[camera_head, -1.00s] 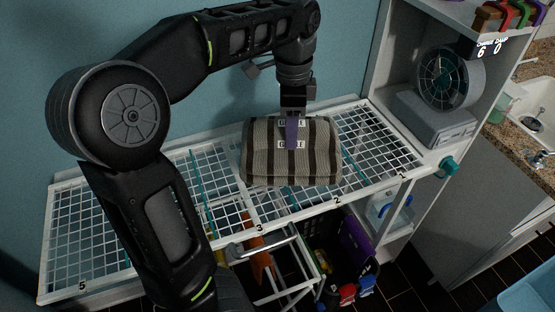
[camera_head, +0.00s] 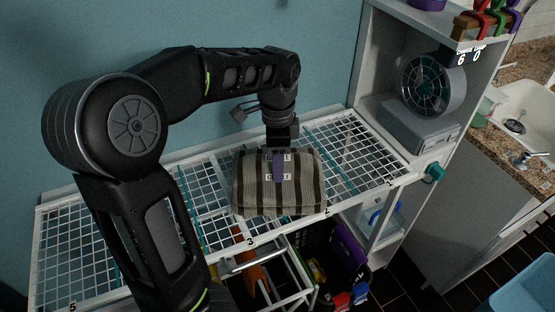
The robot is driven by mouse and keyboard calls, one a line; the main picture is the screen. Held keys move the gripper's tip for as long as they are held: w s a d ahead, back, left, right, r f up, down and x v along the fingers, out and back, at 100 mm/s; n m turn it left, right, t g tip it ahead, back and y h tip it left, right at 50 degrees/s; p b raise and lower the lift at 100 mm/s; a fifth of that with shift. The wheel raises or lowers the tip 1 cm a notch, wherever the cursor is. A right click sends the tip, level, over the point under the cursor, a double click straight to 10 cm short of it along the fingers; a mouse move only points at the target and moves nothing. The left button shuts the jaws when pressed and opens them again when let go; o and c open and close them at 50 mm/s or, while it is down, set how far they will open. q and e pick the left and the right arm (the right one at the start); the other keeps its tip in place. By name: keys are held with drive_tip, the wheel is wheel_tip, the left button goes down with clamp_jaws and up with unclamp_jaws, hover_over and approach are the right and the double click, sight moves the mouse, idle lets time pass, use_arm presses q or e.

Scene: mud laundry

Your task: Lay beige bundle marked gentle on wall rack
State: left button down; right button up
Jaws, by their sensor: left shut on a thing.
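The beige bundle (camera_head: 302,190) has dark brown stripes and a white label, partly covered by my gripper's purple finger; only part of its lettering shows. The bundle is at the white wire wall rack (camera_head: 365,150), over the part between the numbers 3 and 2. It looks level and close to the grid; I cannot tell whether it touches. My left gripper (camera_head: 279,166) comes down from above and is shut on the bundle near its top middle. My right gripper is out of view.
Teal lines divide the rack into numbered sections. A fan (camera_head: 428,84) stands on a grey box in the white cabinet at right. Below the rack are a metal-framed pull-out and a dark bin (camera_head: 335,250) with coloured items. The rack's right end is bare.

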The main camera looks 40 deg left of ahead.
use_arm(q)
drive_tip(key=c, duration=0.6)
unclamp_jaws()
drive_tip(key=shift+f, duration=0.1)
drive_tip(key=shift+r, duration=0.4)
wheel_tip(320, 180, up, 6)
drive_tip(key=shift+r+b, duration=0.1)
drive_tip(key=shift+b, duration=0.2)
wheel_tip(320, 180, up, 5)
drive_tip(key=p, duration=0.4)
drive_tip(key=shift+r+p, duration=0.15)
drive_tip(key=shift+p, duration=0.25)
